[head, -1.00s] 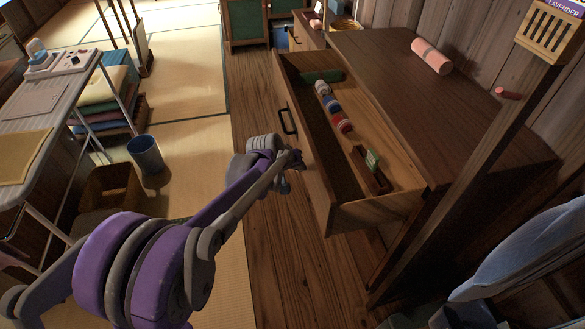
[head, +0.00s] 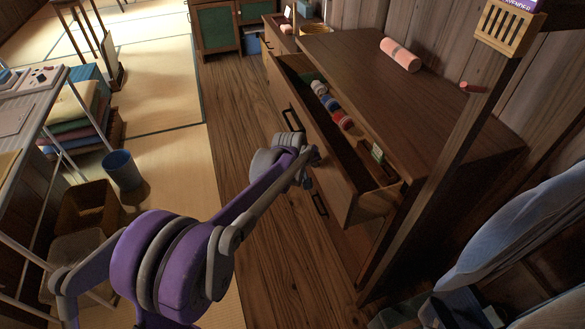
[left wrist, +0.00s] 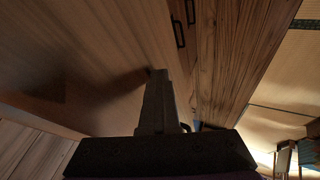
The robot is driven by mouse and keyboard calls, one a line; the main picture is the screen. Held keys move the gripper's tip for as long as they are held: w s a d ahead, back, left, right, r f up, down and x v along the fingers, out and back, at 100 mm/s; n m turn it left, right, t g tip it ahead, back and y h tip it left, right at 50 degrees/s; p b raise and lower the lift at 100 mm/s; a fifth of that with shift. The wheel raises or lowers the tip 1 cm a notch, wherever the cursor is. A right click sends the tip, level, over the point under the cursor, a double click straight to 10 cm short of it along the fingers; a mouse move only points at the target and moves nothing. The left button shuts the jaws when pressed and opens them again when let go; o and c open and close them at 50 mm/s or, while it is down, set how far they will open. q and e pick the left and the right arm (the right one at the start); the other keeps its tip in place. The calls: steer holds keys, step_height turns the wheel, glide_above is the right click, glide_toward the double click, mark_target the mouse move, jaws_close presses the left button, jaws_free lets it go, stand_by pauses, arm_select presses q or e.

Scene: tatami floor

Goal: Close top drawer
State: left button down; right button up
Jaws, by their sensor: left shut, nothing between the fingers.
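The top drawer (head: 357,205) of the brown wooden dresser (head: 408,88) is partly open and sticks out to the left in the head view. Several rolled items (head: 333,107) and a small wooden box with a green piece (head: 377,154) lie in it. My left gripper (head: 312,160) is shut and empty, at the drawer's front panel; whether it touches is hard to tell. In the left wrist view, the shut fingers (left wrist: 157,95) point at a broad wooden face. The drawer's handle (head: 291,117) shows beyond the gripper. My right gripper is not in view.
A lower drawer handle (head: 319,204) shows below. A wooden post (head: 432,165) stands in front of the dresser's near end. A pink roll (head: 400,55) lies on top. A blue bin (head: 122,169) and a brown box (head: 87,207) stand at left. The plank floor (head: 240,115) is clear.

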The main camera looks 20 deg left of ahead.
arm_select(q)
steer(key=w+d, duration=0.3)
steer(key=d, duration=0.1)
steer(key=w+d+p, duration=0.1)
steer(key=w+d, duration=0.2)
steer(key=d, duration=0.1)
steer(key=w+d, duration=0.3)
steer(key=d, duration=0.1)
steer(key=shift+w+p, duration=0.1)
steer(key=shift+p, duration=0.2)
steer(key=shift+w+d, duration=0.1)
steer(key=shift+r, duration=0.1)
